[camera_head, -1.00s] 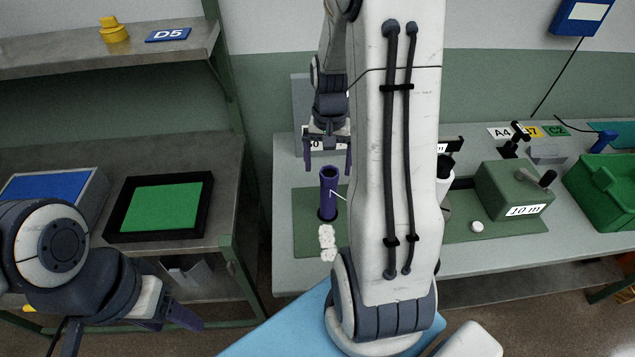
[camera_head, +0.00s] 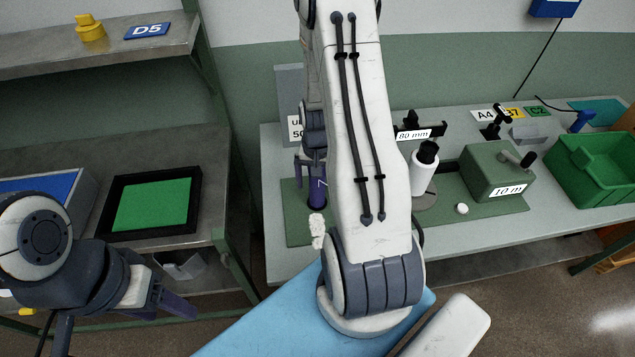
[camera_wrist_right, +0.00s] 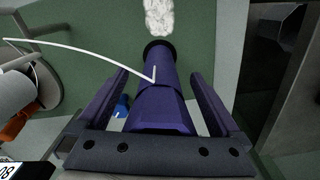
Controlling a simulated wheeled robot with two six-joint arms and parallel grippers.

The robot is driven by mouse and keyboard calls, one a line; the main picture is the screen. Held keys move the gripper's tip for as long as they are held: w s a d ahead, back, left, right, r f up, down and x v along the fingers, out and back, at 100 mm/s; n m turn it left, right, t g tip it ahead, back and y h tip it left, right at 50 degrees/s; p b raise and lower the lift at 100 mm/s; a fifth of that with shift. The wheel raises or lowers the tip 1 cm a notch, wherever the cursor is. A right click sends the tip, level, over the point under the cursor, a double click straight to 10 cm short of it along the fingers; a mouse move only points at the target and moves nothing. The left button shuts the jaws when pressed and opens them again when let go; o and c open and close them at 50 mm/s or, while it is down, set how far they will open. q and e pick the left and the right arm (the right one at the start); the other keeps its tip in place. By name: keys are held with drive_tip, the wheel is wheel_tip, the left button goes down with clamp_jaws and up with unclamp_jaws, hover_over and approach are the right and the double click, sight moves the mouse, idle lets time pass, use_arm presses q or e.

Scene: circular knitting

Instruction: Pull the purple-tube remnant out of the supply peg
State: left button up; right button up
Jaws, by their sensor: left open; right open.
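The purple tube (camera_head: 317,192) stands on the green mat at the near left of the workbench. In the right wrist view the tube (camera_wrist_right: 158,95) runs between the two fingers of my right gripper (camera_wrist_right: 159,78), with a finger on each side and narrow gaps. My right gripper (camera_head: 311,178) is open around the tube and partly hidden by my right arm. A white thread (camera_wrist_right: 100,50) comes off the tube. The tube's lower end meets a dark ring (camera_wrist_right: 158,46); the peg itself is hidden. My left gripper (camera_head: 165,300) is open and empty at the lower left.
A lumpy white piece (camera_head: 317,230) lies just in front of the tube. A white cone (camera_head: 424,175), a green crank box (camera_head: 497,170) and a green bin (camera_head: 596,165) stand to the right. A black-framed green tray (camera_head: 152,204) lies on the left shelf.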

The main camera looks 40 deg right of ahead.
drive_tip(key=c, duration=1.1)
wheel_tip(320, 180, up, 17)
drive_tip(key=b, duration=0.2)
drive_tip(key=shift+f+b, duration=0.2)
drive_tip(key=shift+b, duration=0.15)
wheel_tip(320, 180, up, 4)
drive_tip(key=p, duration=0.3)
drive_tip(key=shift+r, duration=0.2)
